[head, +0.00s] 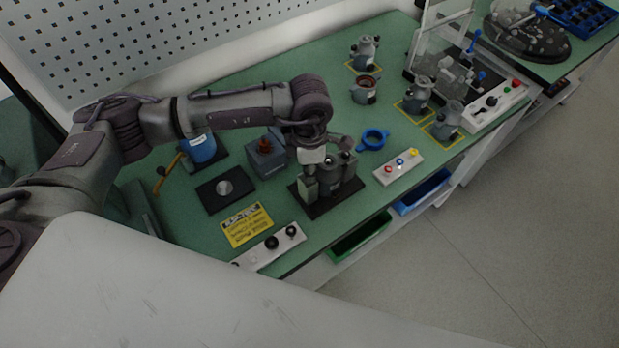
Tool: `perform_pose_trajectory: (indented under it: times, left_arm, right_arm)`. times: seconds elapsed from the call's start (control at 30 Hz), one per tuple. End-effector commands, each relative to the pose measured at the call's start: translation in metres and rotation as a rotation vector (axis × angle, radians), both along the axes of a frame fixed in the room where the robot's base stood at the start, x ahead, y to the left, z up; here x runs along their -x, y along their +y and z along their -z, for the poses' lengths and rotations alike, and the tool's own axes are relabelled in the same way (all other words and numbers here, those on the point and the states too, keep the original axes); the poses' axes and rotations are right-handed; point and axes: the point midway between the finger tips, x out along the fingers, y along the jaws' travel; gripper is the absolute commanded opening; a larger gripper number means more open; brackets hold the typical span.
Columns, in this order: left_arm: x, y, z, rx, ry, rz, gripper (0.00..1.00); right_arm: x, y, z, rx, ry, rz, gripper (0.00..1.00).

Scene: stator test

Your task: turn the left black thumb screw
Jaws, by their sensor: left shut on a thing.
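My left gripper (313,166) comes down from above onto a grey fixture with upright blocks on a dark base plate (318,208). It is shut at the left side of the fixture, on the left black thumb screw. The screw itself is hidden by the fingers and too small to make out. A grey cylindrical part (328,172) stands between the fixture's left block (310,191) and right block (348,166). My right gripper is not in view.
Nearby are a grey box with a red top (265,158), a black plate with a disc (224,188), a yellow sign (246,225), a white knob panel (262,255), a blue ring (374,139) and a button panel (384,171). Several grey stators stand at the back right.

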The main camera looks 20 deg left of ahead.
Motion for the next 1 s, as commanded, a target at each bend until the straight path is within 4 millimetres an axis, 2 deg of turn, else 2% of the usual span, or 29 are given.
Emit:
perform_pose_trajectory:
  times: [0.03, 0.1, 0.4, 0.63, 1.0]
  left_arm:
    - [-0.001, 0.000, 0.006, 0.001, -0.004, 0.041, 0.00]
    - [-0.001, 0.000, 0.006, 0.001, -0.005, 0.096, 0.00]
    - [-0.001, 0.000, 0.003, 0.001, -0.003, 0.275, 0.00]
    - [-0.001, 0.000, 0.001, 0.001, -0.002, 0.340, 0.00]
    - [-0.001, 0.000, -0.001, 0.001, -0.002, 0.357, 0.00]
  right_arm:
    - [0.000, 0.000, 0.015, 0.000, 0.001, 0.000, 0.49]
    - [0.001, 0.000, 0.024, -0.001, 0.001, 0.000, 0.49]
    - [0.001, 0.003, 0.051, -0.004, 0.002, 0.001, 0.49]
    - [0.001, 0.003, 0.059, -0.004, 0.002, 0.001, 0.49]
    - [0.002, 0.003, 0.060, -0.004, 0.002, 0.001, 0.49]
